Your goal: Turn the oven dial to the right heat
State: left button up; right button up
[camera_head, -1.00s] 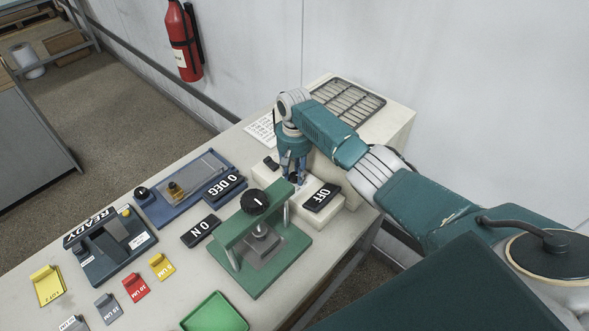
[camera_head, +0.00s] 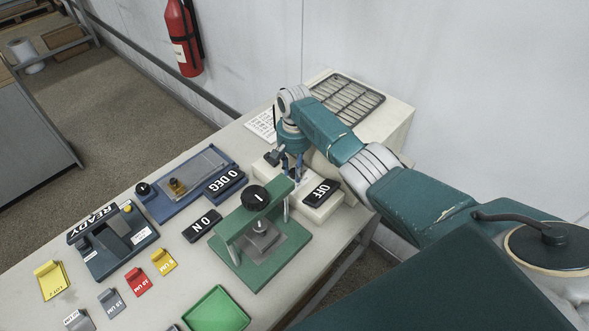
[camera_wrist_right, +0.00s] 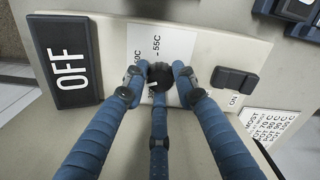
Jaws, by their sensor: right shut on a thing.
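The oven is a cream box (camera_head: 399,125) at the back right of the bench, with a vent grille on top and a sloped control panel in front. My right gripper (camera_head: 291,176) comes down onto that panel. In the right wrist view, its blue fingers (camera_wrist_right: 160,78) are closed around a small black dial (camera_wrist_right: 161,74) with a pale pointer mark. A white scale behind the dial shows "55C" and a partly covered "50C". The fingers hide part of the scale and the dial's lower side. My left gripper is not in view.
A black OFF sign (camera_head: 321,193) sits left of the dial in the wrist view; a black switch (camera_wrist_right: 235,82) marked ON is at right. A green press (camera_head: 262,235), blue coater (camera_head: 180,185) and coloured blocks (camera_head: 138,281) stand nearby. A fire extinguisher (camera_head: 183,38) hangs on the wall.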

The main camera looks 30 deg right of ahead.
aim_at(294, 171)
jog(key=o, duration=1.2)
jog(key=shift+c, duration=0.2)
jog(key=shift+r, duration=0.1)
notch_tip(294, 171, up, 12)
